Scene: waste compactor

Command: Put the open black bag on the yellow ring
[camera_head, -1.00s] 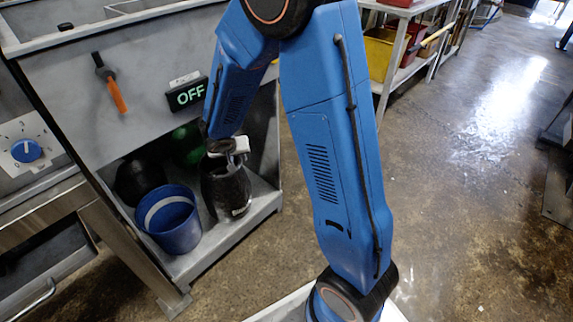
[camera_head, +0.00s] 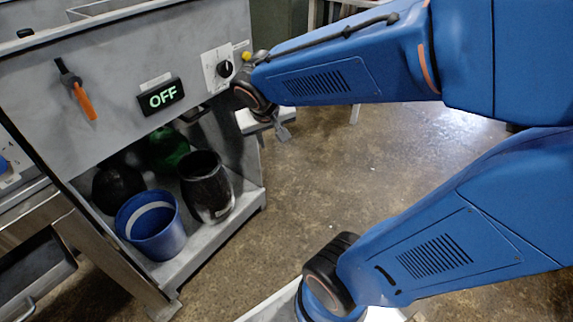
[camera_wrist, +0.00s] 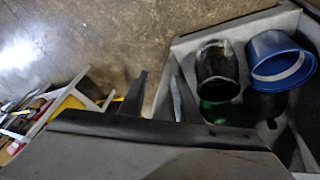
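The open black bag (camera_head: 207,190) stands upright, mouth up, on the lower shelf under the grey machine. It also shows in the wrist view (camera_wrist: 217,75), with its dark opening visible. My gripper (camera_head: 279,130) is off to the right of the bag in the head view, outside the shelf opening and not touching the bag. In the wrist view my gripper (camera_wrist: 160,76) has its two fingers apart with nothing between them. I cannot make out a yellow ring in either view.
A blue bucket (camera_head: 150,228) with a pale inner band stands left of the bag. A closed black bag (camera_head: 117,187) and a green bag (camera_head: 169,148) sit behind. The machine has a lit OFF sign (camera_head: 161,96) and a black knob (camera_head: 224,68).

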